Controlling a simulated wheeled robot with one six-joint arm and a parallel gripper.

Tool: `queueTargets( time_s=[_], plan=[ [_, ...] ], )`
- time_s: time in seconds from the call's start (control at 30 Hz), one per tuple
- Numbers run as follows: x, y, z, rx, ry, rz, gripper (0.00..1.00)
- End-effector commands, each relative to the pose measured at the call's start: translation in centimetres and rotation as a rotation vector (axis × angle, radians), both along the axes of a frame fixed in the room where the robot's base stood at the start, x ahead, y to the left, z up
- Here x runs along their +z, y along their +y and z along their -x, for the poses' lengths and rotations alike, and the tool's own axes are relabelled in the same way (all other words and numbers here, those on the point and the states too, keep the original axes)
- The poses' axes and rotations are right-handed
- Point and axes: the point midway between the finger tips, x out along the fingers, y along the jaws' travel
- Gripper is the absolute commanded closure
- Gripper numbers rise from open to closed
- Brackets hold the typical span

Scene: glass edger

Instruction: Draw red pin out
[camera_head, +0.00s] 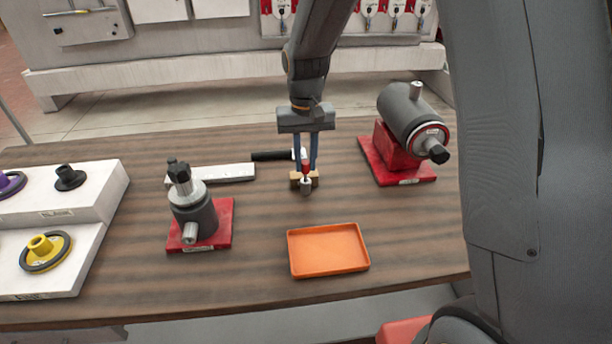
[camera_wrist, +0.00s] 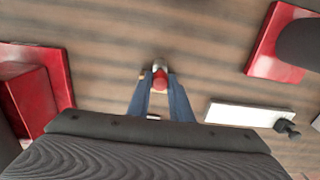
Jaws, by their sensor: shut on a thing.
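The red pin (camera_head: 306,166) stands upright between the fingertips of my gripper (camera_head: 306,178), near the middle of the wooden table. My gripper points down and is shut on the pin, with one blue finger on each side. Below the pin is a small grey and white piece (camera_head: 306,187), flanked by tan fingertip pads. In the wrist view the round red end of the pin (camera_wrist: 160,82) shows between the fingers. I cannot tell how much of the pin sits inside the piece below.
An orange tray (camera_head: 328,250) lies in front of my gripper. A grey cylinder unit on a red base (camera_head: 222,222) stands left, and a larger one on a red base (camera_head: 410,176) stands right. A white bar (camera_head: 225,174) and a black-handled tool (camera_head: 270,155) lie behind left. White stepped rack (camera_head: 62,215) at far left.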

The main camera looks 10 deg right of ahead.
Motion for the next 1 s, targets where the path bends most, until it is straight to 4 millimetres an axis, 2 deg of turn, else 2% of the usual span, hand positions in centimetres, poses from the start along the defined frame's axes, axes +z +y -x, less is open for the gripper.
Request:
queueTargets(
  time_s=[0.7, 1.0],
  plan=[
    [3.4, 0.0, 0.0, 0.000, 0.000, 0.000, 1.00],
    [3.5, 0.0, 0.0, 0.000, 0.000, 0.000, 1.00]
  ],
)
